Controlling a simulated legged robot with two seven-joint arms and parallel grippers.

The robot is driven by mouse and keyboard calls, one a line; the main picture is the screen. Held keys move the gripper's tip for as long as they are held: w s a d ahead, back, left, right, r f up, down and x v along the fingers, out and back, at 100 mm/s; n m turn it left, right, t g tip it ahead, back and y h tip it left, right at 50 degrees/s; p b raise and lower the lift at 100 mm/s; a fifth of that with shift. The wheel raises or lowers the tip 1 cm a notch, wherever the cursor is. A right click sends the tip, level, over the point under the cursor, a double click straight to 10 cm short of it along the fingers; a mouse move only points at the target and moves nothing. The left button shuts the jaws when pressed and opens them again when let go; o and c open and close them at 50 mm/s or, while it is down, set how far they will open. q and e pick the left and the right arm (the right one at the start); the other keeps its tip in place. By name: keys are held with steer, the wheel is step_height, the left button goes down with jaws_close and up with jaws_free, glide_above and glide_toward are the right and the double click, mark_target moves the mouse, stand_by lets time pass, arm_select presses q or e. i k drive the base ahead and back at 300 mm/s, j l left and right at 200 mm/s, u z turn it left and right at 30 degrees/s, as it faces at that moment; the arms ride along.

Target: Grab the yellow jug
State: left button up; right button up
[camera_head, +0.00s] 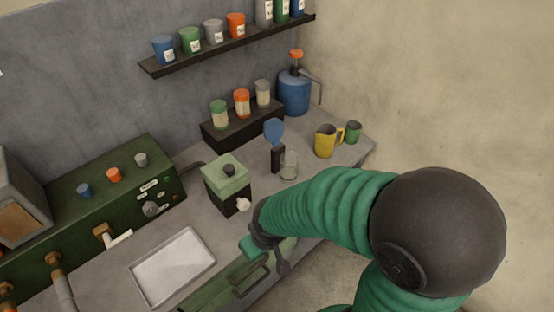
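The yellow jug (325,142) stands upright on the grey counter at the back right, with its handle on its right side. My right arm is green and ribbed with a large dark joint, and comes in from the right. My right gripper (266,256) is low over the counter's front edge, in front of the green-topped box and well apart from the jug. Its fingers are small and partly hidden, so I cannot tell if it is open. My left gripper is not in view.
A green cup (353,132) stands just right of the jug, and a clear glass (289,166) stands to its left. A blue tank (294,93) is behind. A green-topped box (226,176) and a metal tray (173,267) are on the left part of the counter (203,221).

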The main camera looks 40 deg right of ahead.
mark_target(324, 136)
steer(key=z, duration=1.3)
